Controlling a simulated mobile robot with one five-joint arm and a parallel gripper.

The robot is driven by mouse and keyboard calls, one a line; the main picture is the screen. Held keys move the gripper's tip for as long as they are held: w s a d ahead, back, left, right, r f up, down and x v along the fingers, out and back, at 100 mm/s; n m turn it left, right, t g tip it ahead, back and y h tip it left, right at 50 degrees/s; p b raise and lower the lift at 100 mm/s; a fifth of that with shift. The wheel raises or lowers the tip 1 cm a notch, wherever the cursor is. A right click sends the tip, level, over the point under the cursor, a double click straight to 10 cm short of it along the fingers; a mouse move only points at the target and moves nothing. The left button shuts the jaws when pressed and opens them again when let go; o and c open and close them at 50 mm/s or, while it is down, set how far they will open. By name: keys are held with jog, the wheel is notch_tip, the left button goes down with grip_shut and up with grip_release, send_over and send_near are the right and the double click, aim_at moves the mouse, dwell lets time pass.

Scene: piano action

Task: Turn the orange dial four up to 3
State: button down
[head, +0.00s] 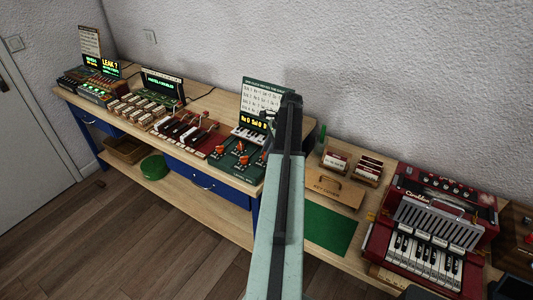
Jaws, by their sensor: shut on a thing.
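Several orange-red dials (240,147) stand on a dark green panel (228,172) on the bench, left of my arm. One more orange part shows close against the left edge of my arm. The numbers and pointer settings of the dials are too small to read, and I cannot tell which one is dial four. A small display with yellow characters (252,122) and a short row of piano keys stand behind the dials. My arm rises through the middle of the picture and covers the panel's right side. My gripper is hidden behind it, so its hold does not show.
A printed card (262,97) stands behind the panel. Left along the bench are a red key mechanism (186,132) and lit consoles (103,67).

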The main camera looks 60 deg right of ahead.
jog(key=c, duration=1.1)
grip_release()
jog(key=shift+o, duration=0.2)
jog(key=p+v, duration=0.7)
jog(key=v, duration=0.1)
jog(key=shift+a, duration=0.1)
